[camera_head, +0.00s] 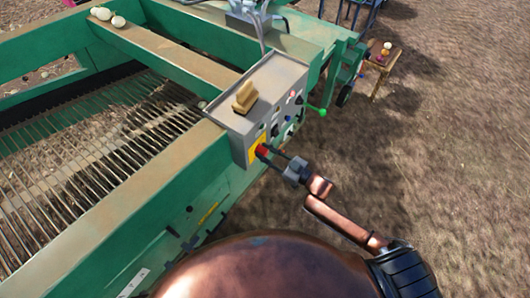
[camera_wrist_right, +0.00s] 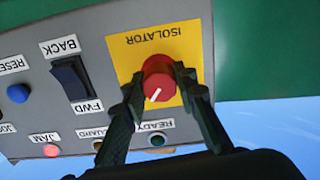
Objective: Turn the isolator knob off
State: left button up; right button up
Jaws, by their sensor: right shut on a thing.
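The isolator knob (camera_wrist_right: 158,80) is red with a white pointer line and sits on a yellow plate (camera_wrist_right: 188,47) marked ISOLATOR, upside down in the right wrist view. In the head view the red knob (camera_head: 263,150) is on the near end of the grey control box (camera_head: 262,95). My right gripper (camera_wrist_right: 158,88) has one finger on each side of the knob and is shut on it. It also shows in the head view (camera_head: 274,155), reaching in from the lower right. The white line points down and slightly left in the wrist view. My left gripper is not in view.
Beside the knob are a black BACK/FWD switch (camera_wrist_right: 71,79), a blue button (camera_wrist_right: 18,93) and a JAM lamp (camera_wrist_right: 51,151). A wooden brush-like block (camera_head: 244,97) lies on the box. The green machine frame (camera_head: 130,210) is at left; open ground lies right.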

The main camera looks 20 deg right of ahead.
jog(key=n, duration=0.8)
jog(key=shift+f+n, duration=0.1)
jog(key=shift+n, duration=0.3)
jog(key=n+b, duration=0.1)
jog(key=n, duration=0.3)
jog(key=shift+n+b, duration=0.8)
jog(key=shift+n, duration=1.2)
jog(key=o, duration=1.2)
jog(key=shift+c, duration=0.2)
jog(key=shift+s+d, duration=0.1)
jog(key=shift+s, duration=0.1)
jog(key=v, duration=1.1)
jog(key=shift+s+d, duration=0.25)
